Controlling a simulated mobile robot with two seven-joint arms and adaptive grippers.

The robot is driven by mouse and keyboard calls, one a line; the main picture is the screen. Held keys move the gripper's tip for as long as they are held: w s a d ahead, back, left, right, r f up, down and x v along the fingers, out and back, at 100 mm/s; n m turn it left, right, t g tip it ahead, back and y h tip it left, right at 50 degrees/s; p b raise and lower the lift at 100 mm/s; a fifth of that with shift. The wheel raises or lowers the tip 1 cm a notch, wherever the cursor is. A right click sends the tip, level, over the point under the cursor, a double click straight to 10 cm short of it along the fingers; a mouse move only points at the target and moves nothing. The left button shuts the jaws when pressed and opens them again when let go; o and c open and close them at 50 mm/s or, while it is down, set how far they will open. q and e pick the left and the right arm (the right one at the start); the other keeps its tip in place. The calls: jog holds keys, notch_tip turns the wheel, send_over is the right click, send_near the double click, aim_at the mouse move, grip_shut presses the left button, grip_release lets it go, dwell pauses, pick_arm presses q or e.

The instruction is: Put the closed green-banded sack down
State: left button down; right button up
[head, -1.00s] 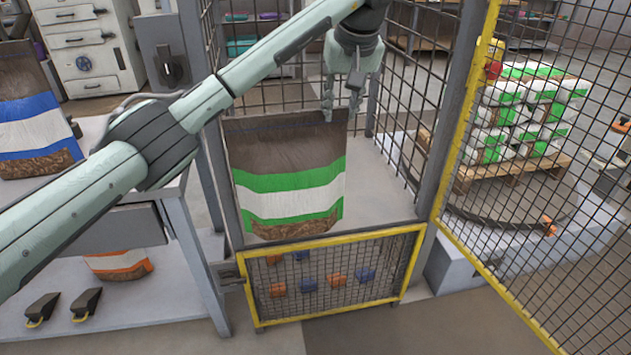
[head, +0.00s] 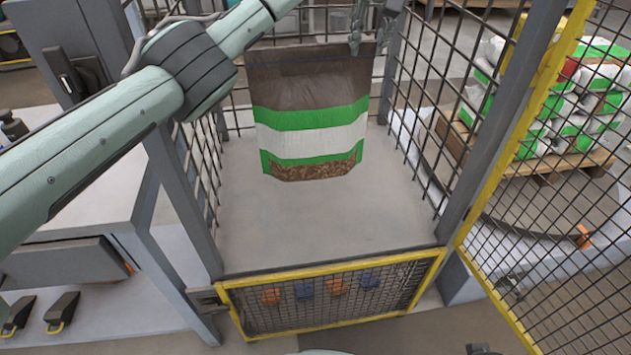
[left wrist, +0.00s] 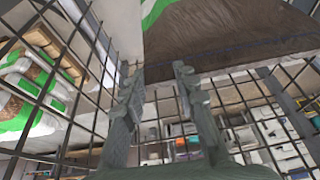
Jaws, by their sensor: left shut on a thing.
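The green-banded sack (head: 312,135) is brown with a white band between green bands and a window showing brown pellets low down. It hangs upright inside the mesh cage, seemingly above the grey cage floor (head: 300,220). My left gripper (head: 357,32) is shut on the sack's top edge near its right corner. In the left wrist view, the fingers (left wrist: 157,88) reach up to the sack's brown top part (left wrist: 215,35). The top of the gripper is cut off in the head view. My right gripper is not in view.
A low yellow-framed mesh gate (head: 335,298) closes the cage's front. Mesh walls and grey posts stand on both sides, with a yellow-framed mesh door (head: 560,190) at right. White-and-green sacks (head: 550,118) are stacked on a pallet (head: 560,165) beyond. The cage floor before the sack is bare.

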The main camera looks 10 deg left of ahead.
aim_at(363, 88)
pick_arm(q)
jog(key=shift+w, duration=0.1)
notch_tip(363, 88, down, 10)
jog(key=shift+r, duration=0.15)
dwell(0.4)
jog(key=c, duration=1.2)
grip_release()
jog(key=v, duration=0.7)
jog(key=shift+r, duration=0.15)
